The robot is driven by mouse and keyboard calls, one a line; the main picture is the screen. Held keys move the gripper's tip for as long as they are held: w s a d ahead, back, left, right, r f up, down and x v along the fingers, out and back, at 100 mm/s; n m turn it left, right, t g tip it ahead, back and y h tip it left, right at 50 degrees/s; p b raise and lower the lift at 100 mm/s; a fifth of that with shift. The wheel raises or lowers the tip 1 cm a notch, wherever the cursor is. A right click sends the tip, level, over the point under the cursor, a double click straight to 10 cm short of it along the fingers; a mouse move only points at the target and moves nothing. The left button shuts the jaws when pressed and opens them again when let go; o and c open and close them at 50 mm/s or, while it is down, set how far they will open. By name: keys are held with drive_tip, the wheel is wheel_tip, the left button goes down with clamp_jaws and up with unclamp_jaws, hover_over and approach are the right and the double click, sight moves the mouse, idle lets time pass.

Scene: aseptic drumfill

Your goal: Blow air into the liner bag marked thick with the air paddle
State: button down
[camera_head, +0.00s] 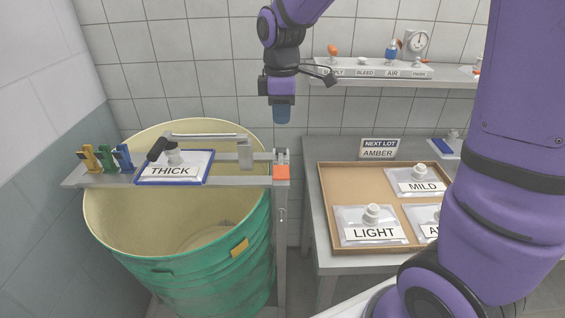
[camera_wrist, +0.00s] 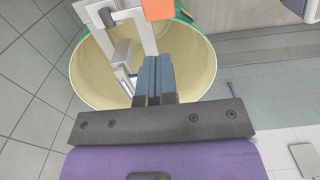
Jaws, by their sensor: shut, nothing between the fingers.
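The liner bag marked THICK (camera_head: 188,178) is a flat white bag with a white spout and blue edging. It lies on the metal rail (camera_head: 225,180) across the open drum (camera_head: 160,240). A grey bar with a black handle (camera_head: 160,148) reaches over it. The AIR label (camera_head: 393,73) is on the wall panel, with a blue-bodied part (camera_head: 393,49) above it; I cannot tell if that is the air paddle. My gripper (camera_head: 283,117) is shut and empty, pointing down right of the bag and above the rail. In the wrist view my gripper (camera_wrist: 153,78) is above the drum.
A brown tray (camera_head: 325,215) on the right table holds bags marked LIGHT (camera_head: 372,232) and MILD (camera_head: 422,186), and a partly hidden third. A NEXT LOT AMBER sign (camera_head: 380,149) stands behind. Colored clips (camera_head: 105,157) sit at the rail's left. An orange block (camera_head: 281,172) tops the rail's right end.

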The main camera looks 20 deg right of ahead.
sight(281, 171)
wheel_tip(281, 171, down, 14)
idle(0.6)
